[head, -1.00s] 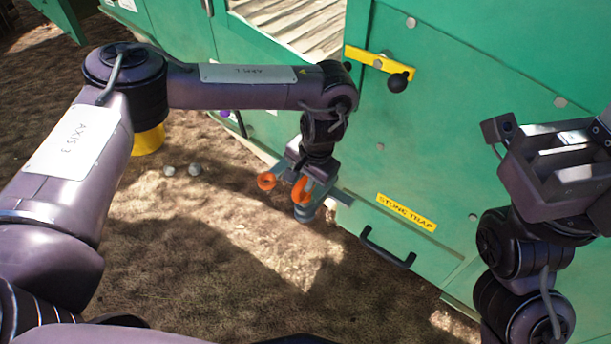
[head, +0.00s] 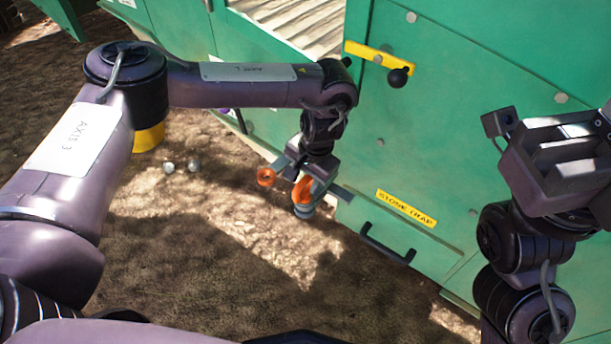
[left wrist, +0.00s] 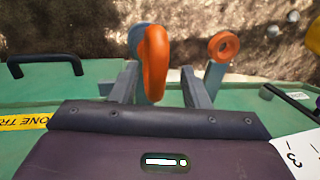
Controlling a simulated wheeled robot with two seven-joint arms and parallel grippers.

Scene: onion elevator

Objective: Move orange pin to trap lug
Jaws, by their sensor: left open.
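An orange loop-shaped handle (head: 303,190), seemingly the orange pin, stands at the lower corner of the green machine. In the left wrist view the loop (left wrist: 155,62) shows between my fingers. An orange ring (head: 266,177) on a blue-grey post is left of it; it also shows in the left wrist view (left wrist: 223,46). I cannot tell which part is the trap lug. My left gripper (left wrist: 160,85) is open, its fingers on either side of the loop with gaps visible; contact is not clear. My right gripper (head: 553,145) is raised at the right, its jaws unclear.
The green machine (head: 450,120) fills the right side. It has a yellow STONE TRAP label (head: 406,208), a black handle (head: 387,246) and a yellow latch bar with black knob (head: 378,62). Two round stones (head: 194,165) lie on open brown ground at the left.

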